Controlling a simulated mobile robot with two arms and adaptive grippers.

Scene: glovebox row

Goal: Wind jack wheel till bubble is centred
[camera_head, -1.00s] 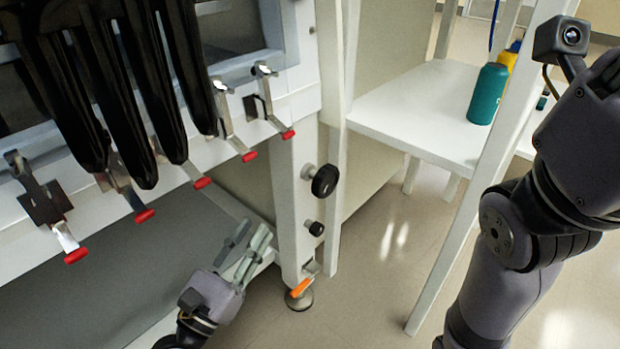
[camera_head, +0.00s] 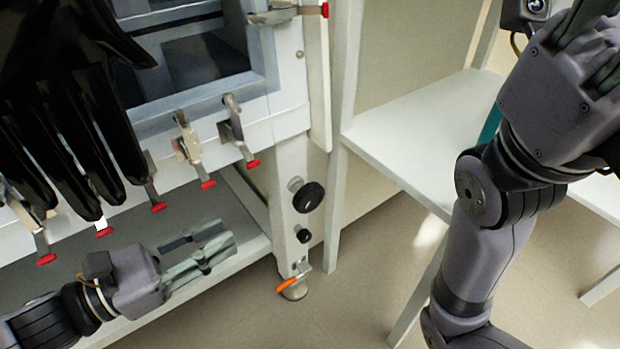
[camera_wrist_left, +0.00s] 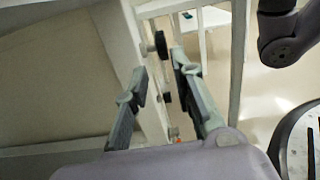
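A black round wheel (camera_head: 308,197) sticks out from the white front leg (camera_head: 291,165) of the glovebox stand, with a smaller black knob (camera_head: 304,236) below it. I cannot tell for sure which is the jack wheel. The wheel also shows in the left wrist view (camera_wrist_left: 160,44), beyond and between my fingers. My left gripper (camera_head: 228,243) is left of the leg, pointing at it, open and empty, touching neither knob. My right gripper (camera_head: 598,48) is at the top right, partly cut off; its opening is unclear. I see no bubble level.
An orange lever (camera_head: 287,285) sits at the leg's foot. Red-tipped clamps (camera_head: 235,130) line the glovebox's front edge, and black gloves (camera_head: 75,130) hang at the left. A white table (camera_head: 415,120) stands to the right. The floor before the leg is clear.

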